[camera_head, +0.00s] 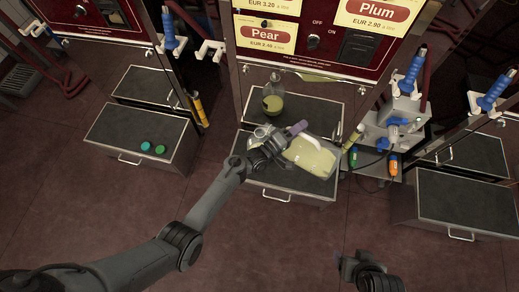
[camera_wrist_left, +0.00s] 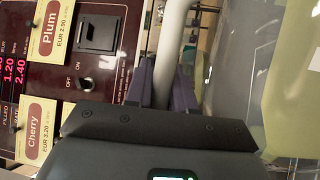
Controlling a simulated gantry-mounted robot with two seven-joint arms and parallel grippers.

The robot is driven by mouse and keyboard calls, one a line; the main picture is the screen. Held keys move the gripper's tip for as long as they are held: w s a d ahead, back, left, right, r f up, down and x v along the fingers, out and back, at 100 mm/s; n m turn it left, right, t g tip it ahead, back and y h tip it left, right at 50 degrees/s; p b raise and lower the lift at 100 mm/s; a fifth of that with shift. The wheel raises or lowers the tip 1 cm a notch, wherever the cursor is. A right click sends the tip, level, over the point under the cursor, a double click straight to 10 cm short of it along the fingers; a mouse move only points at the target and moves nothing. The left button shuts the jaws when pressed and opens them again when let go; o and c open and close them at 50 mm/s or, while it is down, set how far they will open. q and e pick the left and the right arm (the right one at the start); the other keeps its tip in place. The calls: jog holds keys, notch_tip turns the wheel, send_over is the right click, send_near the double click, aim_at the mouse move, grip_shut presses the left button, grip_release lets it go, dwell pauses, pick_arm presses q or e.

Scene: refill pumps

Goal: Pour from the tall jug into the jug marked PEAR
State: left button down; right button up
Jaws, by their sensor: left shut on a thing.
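My left gripper (camera_head: 296,129) is shut on the white handle of a large clear jug (camera_head: 313,160) holding pale yellow liquid. In the head view the jug appears tilted over the front drawer top. In the left wrist view the handle (camera_wrist_left: 171,40) runs between my purple fingers (camera_wrist_left: 165,85), with the jug's clear wall (camera_wrist_left: 240,65) at the right. A smaller clear jug (camera_head: 273,100) with yellow-green liquid stands behind, on the shelf below the Pear sign (camera_head: 265,37); I cannot read any mark on it. My right gripper (camera_head: 347,265) is low in the head view, its fingers unclear.
The red dispenser panel rises behind. A grey box with a blue-handled nozzle (camera_head: 410,72) and orange and green bottles stands to the right. Two green caps (camera_head: 153,148) lie on the left drawer top. The floor in front is clear.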

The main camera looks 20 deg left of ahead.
aim_at(302, 144)
pick_arm(q)
jog(key=shift+s+d+f+m+g+y+b, duration=0.15)
jog(key=shift+d+f+m+g+b, duration=0.15)
jog(key=shift+d+f+m, duration=0.55)
jog(key=shift+s+d+f+m+g+y+b, duration=0.1)
jog(key=shift+d+f+m+g+y+b, duration=0.15)
jog(key=shift+d+f+m, duration=0.55)
jog(key=shift+s+d+f+m+g+y+p, duration=0.15)
jog(key=shift+d+f+m+g+p, duration=0.2)
jog(key=shift+m, duration=0.3)
jog(key=shift+w+d+f+m+g+y+p, duration=0.15)
jog(key=shift+f+m+p, duration=0.2)
jog(key=shift+f+m, duration=0.25)
jog(key=m, duration=0.1)
jog(key=d+f+m+y, duration=0.1)
jog(key=f+m, duration=0.1)
jog(key=shift+s+d+f+g+y+p, duration=0.15)
jog(key=shift+s+d+g+y+p, duration=0.1)
jog(key=shift+g+y+p, duration=0.15)
jog(key=shift+d+f+m+y, duration=0.3)
jog(key=shift+f+m+y, duration=0.25)
jog(key=shift+m, duration=0.45)
